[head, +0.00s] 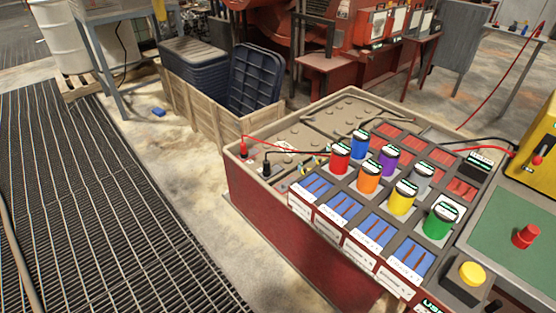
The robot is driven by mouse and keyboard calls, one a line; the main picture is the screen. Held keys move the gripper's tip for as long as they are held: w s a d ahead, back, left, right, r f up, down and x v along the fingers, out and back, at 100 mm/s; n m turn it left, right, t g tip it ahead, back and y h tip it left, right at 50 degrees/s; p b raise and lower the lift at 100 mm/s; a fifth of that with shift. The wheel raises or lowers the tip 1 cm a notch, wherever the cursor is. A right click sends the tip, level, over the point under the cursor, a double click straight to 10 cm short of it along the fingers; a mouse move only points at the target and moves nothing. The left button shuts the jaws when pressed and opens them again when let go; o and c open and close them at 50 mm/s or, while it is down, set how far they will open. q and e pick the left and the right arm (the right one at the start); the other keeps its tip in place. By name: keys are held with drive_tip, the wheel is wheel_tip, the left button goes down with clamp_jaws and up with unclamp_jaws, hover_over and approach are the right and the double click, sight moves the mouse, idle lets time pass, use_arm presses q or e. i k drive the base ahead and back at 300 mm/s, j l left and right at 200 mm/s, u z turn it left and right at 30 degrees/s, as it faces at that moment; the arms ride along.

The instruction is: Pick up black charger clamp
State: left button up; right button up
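A black clamp (266,166) stands at the left front corner of the red-sided bin, close to the rim. A thin dark lead runs from it to the right toward the coloured cans. A red clamp (244,149) stands just behind and to the left of it, with a red lead running right. Whether either clamp grips something is too small to tell. A yellow box (540,146) at the right edge has red and black leads at its side. Neither of my grippers is in view.
Several coloured cans, including a red one (340,159) and a green one (439,221), stand on the panel right of the clamps. A wooden crate (203,114) with dark bins is behind. A yellow button (472,274) and red knob (525,236) are front right.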

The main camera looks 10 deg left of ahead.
sight(266, 171)
drive_tip(key=i+j+z, duration=0.45)
drive_tip(key=j, duration=0.55)
drive_tip(key=j+z, duration=0.45)
drive_tip(key=j, duration=0.55)
drive_tip(key=j+z, duration=0.45)
drive_tip(key=j, duration=0.65)
drive_tip(key=i+j, duration=0.05)
